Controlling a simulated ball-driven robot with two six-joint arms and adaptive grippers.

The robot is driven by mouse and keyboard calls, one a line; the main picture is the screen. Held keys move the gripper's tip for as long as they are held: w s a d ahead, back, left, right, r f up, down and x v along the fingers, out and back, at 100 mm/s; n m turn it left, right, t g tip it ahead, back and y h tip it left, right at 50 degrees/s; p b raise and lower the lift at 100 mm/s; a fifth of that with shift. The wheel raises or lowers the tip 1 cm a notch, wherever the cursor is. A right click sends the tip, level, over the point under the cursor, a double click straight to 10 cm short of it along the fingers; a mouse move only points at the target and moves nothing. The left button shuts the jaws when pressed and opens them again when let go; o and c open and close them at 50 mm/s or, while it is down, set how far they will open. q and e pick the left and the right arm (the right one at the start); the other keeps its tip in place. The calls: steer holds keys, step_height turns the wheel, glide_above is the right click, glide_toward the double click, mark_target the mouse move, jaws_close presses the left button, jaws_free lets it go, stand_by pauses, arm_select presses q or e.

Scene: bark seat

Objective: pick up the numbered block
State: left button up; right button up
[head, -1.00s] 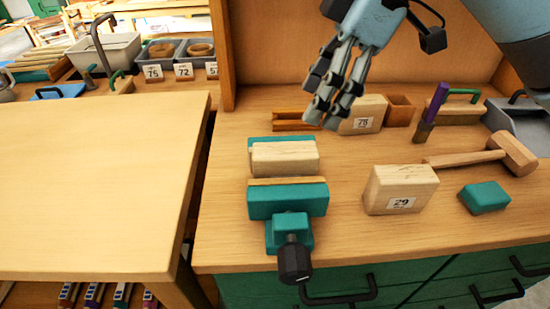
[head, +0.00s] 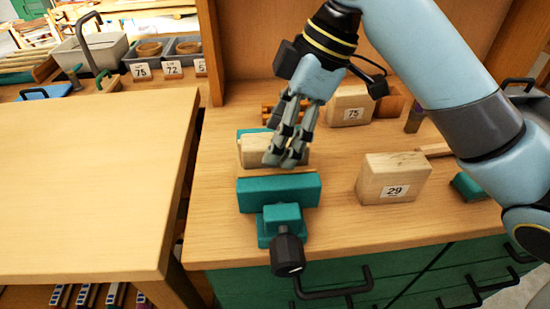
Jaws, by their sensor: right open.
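A pale wooden block with the number 29 (head: 394,178) stands on the bench right of the vise. A second pale block, numbered 75 (head: 349,107), stands further back. A plain-looking pale block (head: 253,151) sits between the jaws of the green vise (head: 279,192); no number shows on its visible side. My right gripper (head: 283,160) is open, pointing down, and overlaps the right part of the block in the vise. I cannot tell whether it touches that block. My left gripper is not in view.
A green block (head: 468,187) and a mallet handle (head: 434,150) are partly hidden by my right arm. Numbered bins (head: 143,58) are at the back left. The left table top (head: 85,180) is clear.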

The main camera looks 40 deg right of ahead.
steer(key=shift+f, duration=0.25)
stand_by(0.5)
jaws_close()
stand_by(0.4)
